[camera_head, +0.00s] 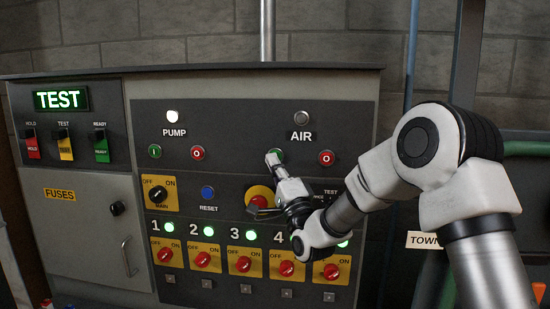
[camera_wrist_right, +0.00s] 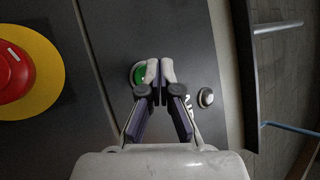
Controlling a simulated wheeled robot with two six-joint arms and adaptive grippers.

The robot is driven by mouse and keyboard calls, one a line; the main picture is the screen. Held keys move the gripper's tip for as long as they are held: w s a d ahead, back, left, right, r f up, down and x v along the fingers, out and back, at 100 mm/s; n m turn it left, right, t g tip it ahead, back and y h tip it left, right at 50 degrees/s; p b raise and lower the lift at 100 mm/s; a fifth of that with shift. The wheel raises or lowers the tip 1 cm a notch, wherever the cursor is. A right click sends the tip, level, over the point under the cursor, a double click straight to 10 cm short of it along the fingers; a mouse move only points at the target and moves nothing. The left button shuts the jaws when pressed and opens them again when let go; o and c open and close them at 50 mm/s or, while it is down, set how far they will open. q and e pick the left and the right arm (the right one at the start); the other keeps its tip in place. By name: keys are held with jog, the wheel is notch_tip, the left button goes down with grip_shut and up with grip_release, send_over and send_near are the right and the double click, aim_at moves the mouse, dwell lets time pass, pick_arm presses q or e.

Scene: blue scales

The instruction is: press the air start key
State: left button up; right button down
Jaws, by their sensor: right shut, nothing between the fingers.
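The air start key is a green round button (camera_head: 279,154) below the AIR label, left of the red air stop button (camera_head: 326,158). My right gripper (camera_head: 272,158) is shut and empty, its fingertips at the green button and partly covering it. In the right wrist view, the green button (camera_wrist_right: 139,75) shows just left of the closed fingertips (camera_wrist_right: 160,65). Whether the tips touch the button cannot be told. The AIR lamp (camera_head: 301,118) is grey and unlit. My left gripper is not in view.
A lit white PUMP lamp (camera_head: 172,117) sits above the pump's green (camera_head: 154,151) and red (camera_head: 198,153) buttons. A red knob on a yellow disc (camera_head: 259,196) is below the air key, partly behind my gripper. Several red rotary switches line the lower panel. A TEST sign (camera_head: 61,99) glows green.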

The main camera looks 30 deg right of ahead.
jog(key=shift+w, duration=0.1)
jog(key=shift+w+d, duration=0.25)
jog(key=shift+w+d+b, duration=0.2)
jog(key=shift+w+b, duration=0.1)
jog(key=shift+b, duration=0.1)
dwell(0.8)
jog(key=shift+s+a+b, duration=0.45)
jog(key=shift+s+b, duration=0.05)
jog(key=shift+s, duration=0.15)
jog(key=shift+s, duration=0.1)
